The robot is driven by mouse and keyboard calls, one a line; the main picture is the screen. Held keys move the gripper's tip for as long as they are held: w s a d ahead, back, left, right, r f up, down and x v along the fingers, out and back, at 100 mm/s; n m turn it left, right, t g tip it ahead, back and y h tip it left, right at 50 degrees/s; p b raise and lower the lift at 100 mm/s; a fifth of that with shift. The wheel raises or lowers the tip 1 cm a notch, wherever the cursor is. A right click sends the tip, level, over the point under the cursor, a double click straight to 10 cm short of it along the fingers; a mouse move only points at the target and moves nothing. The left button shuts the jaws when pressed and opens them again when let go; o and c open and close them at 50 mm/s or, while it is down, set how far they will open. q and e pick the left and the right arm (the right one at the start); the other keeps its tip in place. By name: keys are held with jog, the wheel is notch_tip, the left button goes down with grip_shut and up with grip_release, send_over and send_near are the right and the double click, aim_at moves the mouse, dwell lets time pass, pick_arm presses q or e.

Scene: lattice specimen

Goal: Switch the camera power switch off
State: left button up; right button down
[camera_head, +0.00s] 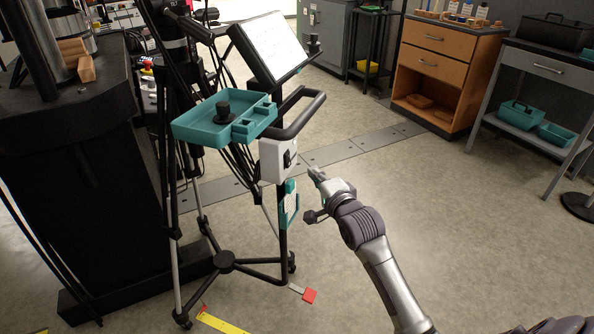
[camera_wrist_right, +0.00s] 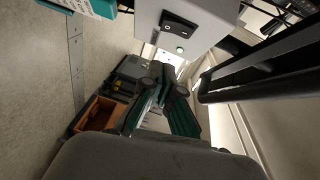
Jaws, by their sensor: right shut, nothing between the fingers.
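A pale grey power box (camera_head: 270,163) hangs on the post of the wheeled tripod stand, below a black bar handle. A dark switch (camera_head: 288,158) sits on its side face. In the right wrist view the box (camera_wrist_right: 150,17) is close at the top, with the black rocker switch (camera_wrist_right: 180,22) and a small lit green lamp (camera_wrist_right: 180,50) beside it. My right gripper (camera_head: 316,174) is shut and empty, to the right of the box and slightly lower, apart from it. Its fingers also show in the wrist view (camera_wrist_right: 166,84). My left gripper is out of view.
The black bar handle (camera_head: 298,115) juts out above the box. A teal tray (camera_head: 205,127) and a tilted display (camera_head: 268,48) are on the stand. A teal-framed tag (camera_head: 289,204) hangs below the box. Floor to the right is clear up to the wooden cabinet (camera_head: 447,66).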

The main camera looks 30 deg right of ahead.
aim_at(288, 160)
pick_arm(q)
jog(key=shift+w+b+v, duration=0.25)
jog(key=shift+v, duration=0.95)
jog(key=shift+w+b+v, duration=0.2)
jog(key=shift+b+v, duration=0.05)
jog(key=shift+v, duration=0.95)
pick_arm(e)
jog(key=w+a, duration=0.2)
jog(key=w, duration=0.3)
jog(key=shift+w+a+f, duration=0.25)
jog(key=shift+w+f, duration=0.1)
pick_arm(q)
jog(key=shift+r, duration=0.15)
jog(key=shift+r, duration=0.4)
pick_arm(e)
jog(key=shift+w+a, duration=0.1)
